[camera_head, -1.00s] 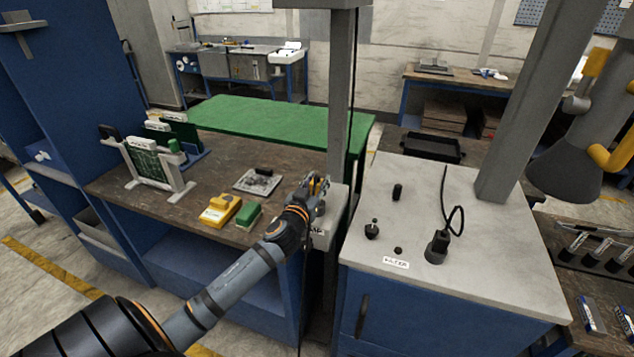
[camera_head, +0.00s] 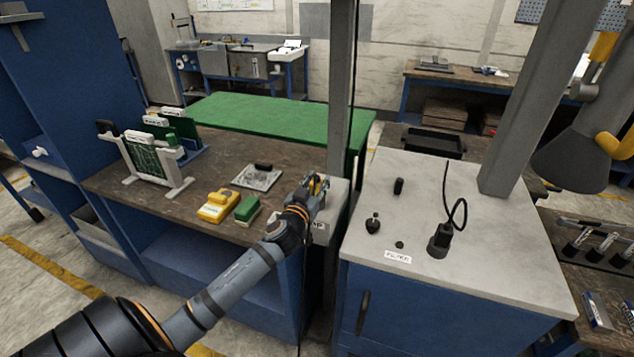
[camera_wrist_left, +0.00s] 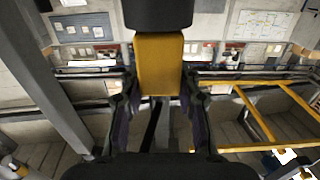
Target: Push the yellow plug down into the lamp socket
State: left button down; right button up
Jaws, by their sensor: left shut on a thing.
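My left gripper (camera_head: 317,187) is at the grey block (camera_head: 338,193) beside the post. In the left wrist view my left gripper (camera_wrist_left: 160,115) is shut on the yellow plug (camera_wrist_left: 159,66), which has a black part at its upper end in the picture. In the head view only a little yellow shows between the fingers. The lamp socket is hidden by the gripper, and its label (camera_head: 318,226) on the block's front is partly covered. I cannot tell how far the plug is in. My right gripper is not in view.
The grey post (camera_head: 341,90) stands close behind the gripper. A white-topped cabinet (camera_head: 480,290) to the right carries a black plug with a cord (camera_head: 440,240). A yellow block (camera_head: 218,207) and a green block (camera_head: 247,210) lie on the bench left of the gripper.

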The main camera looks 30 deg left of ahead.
pick_arm(q)
jog(key=c, duration=0.9)
grip_release()
jog(key=shift+o, duration=0.2)
jog(key=v, duration=1.2)
